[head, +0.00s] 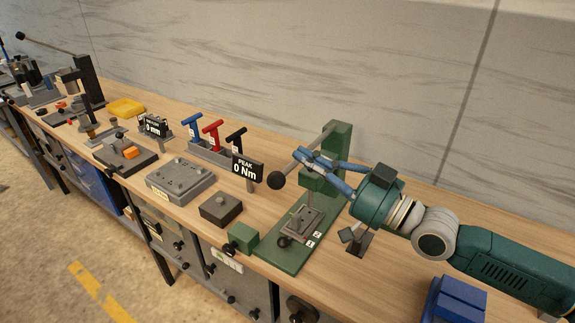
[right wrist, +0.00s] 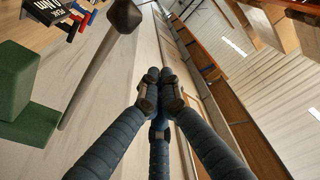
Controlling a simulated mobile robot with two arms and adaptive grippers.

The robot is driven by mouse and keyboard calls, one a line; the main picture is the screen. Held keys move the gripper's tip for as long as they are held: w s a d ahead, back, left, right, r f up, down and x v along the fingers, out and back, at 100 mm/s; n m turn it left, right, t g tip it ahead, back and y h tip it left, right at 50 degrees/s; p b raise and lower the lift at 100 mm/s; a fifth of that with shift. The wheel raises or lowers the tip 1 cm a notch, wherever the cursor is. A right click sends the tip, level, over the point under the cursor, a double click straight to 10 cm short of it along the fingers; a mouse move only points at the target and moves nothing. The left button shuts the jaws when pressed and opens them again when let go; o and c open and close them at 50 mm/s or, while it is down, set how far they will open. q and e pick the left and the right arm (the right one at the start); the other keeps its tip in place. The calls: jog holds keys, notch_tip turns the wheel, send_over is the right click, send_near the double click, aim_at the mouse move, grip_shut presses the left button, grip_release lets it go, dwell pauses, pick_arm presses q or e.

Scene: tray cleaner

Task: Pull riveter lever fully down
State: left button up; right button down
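The green riveter (head: 338,142) stands on the bench with its green base (head: 285,262) towards the front edge. Its grey lever (head: 289,168) slants from the column down to the left and ends in a black ball knob (head: 276,180). My right gripper (head: 301,156) comes in from the right, its blue fingers overlapping the lever in the head view. In the right wrist view its fingertips (right wrist: 160,88) are together with nothing visible between them. The lever (right wrist: 90,75) there passes left of the fingers, apparently apart from them. My left gripper is out of view.
A display (head: 247,168) reading "PEAK 0 Nm" stands left of the knob. A small metal fixture (head: 301,222) sits on the riveter base. T-handled tools (head: 211,130) and a grey block (head: 180,180) are further left. A blue bin (head: 456,300) is at lower right.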

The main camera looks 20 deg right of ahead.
jog(key=r+p+x, duration=0.1)
jog(key=p+x, duration=0.1)
jog(key=x, duration=0.3)
jog(key=f, duration=0.1)
jog(key=s+f, duration=0.1)
jog(key=f, duration=0.2)
jog(key=shift+s+a+f, duration=0.25)
jog(key=shift+s+f, duration=0.1)
jog(key=shift+f, duration=0.05)
jog(key=shift+f, duration=0.1)
notch_tip(320, 180, down, 13)
jog(key=n+y+b, duration=0.1)
jog(key=n+b, duration=0.5)
jog(key=b, duration=0.8)
jog(key=shift+w+d+g+y, duration=0.3)
jog(key=shift+w+d+g, duration=0.1)
jog(key=shift+d, duration=0.1)
